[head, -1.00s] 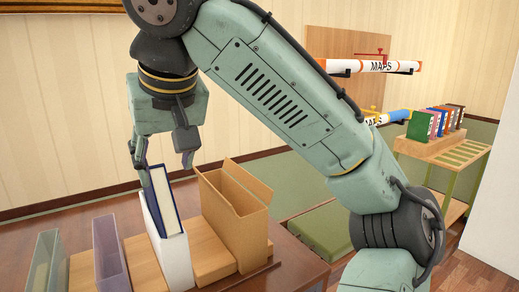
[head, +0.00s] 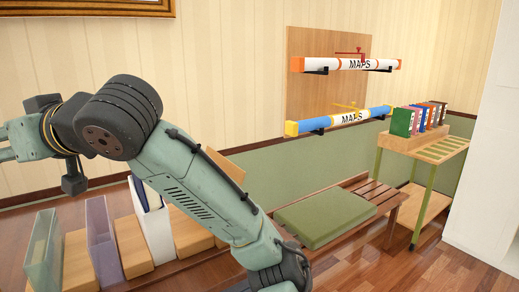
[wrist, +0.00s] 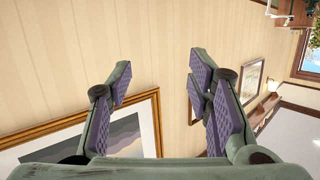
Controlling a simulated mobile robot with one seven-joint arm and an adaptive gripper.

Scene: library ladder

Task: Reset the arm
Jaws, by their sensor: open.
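My gripper (wrist: 157,82) shows in the wrist view with its two fingers wide apart. In the head view the gripper (head: 12,146) is at the left edge, partly cut off, raised above the bench. My arm bends across the left and lower middle of that view. A dark blue book (head: 150,192) stands in a white file holder (head: 158,236) on the bench, apart from the gripper. My forearm hides part of the holders behind it.
Clear (head: 44,252) and purple (head: 102,245) holders stand left of the white one. Map tubes (head: 346,64) (head: 345,119) hang on the wall. A green cushion (head: 326,218) lies on a slatted bench. Colored binders (head: 402,122) stand on a cart. Wrist view: framed picture (wrist: 125,125).

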